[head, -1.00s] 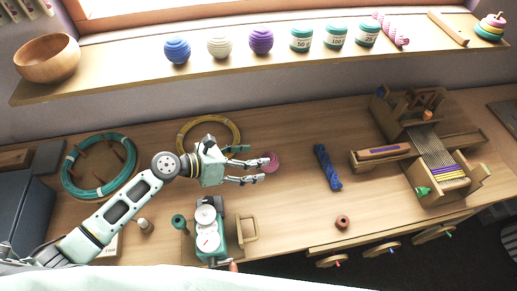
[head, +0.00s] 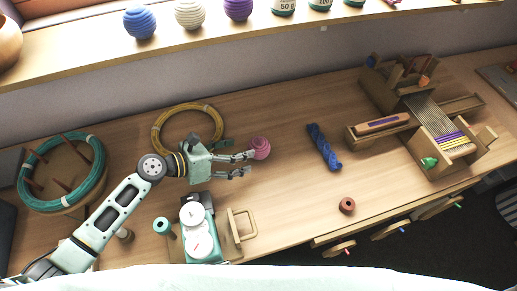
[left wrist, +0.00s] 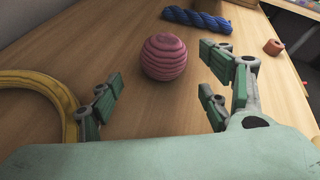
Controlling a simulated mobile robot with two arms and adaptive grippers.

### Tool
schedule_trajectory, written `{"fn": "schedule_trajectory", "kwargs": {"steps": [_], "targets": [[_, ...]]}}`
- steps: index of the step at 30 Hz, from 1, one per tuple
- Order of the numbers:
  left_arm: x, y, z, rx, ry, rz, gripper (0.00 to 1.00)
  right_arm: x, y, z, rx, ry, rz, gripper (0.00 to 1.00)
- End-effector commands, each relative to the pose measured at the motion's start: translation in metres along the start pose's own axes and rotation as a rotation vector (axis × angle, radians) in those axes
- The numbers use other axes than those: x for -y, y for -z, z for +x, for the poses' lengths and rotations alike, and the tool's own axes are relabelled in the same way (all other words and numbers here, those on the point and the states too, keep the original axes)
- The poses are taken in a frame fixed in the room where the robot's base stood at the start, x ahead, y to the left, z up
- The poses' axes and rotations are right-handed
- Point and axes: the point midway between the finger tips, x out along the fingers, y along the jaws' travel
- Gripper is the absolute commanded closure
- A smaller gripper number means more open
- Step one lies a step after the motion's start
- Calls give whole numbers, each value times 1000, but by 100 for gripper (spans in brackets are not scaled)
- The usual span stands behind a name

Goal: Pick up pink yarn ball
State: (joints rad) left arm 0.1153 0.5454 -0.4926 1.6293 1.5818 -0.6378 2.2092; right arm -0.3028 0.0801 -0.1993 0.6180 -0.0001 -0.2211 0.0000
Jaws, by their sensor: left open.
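The pink yarn ball (head: 260,148) rests on the wooden table, just beyond my left gripper's fingertips in the head view. In the left wrist view the pink yarn ball (left wrist: 164,57) sits ahead of the fingers, roughly between their lines and apart from them. My left gripper (head: 250,164) is open and empty, its fingers pointing right toward the ball. In the left wrist view its fingers (left wrist: 160,100) are spread wide with bare tabletop between them. My right gripper shows in neither view.
A yellow ring (head: 187,108) lies behind my left gripper, and a blue yarn skein (head: 323,147) lies right of the ball. A green-and-white device (head: 200,228) stands in front. A reddish spool (head: 347,205) and a wooden loom (head: 420,110) are farther right. The table around the ball is clear.

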Motion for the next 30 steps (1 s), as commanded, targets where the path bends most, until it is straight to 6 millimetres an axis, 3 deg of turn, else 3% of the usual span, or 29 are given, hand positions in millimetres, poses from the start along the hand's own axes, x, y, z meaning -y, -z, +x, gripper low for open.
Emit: {"fn": "schedule_trajectory", "kwargs": {"steps": [12,22,30], "targets": [[4,-3,56,0,0,0,29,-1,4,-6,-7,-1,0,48],[3,-3,63,-1,-1,1,29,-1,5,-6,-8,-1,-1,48],[3,-3,62,-1,0,1,53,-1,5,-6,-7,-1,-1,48]]}}
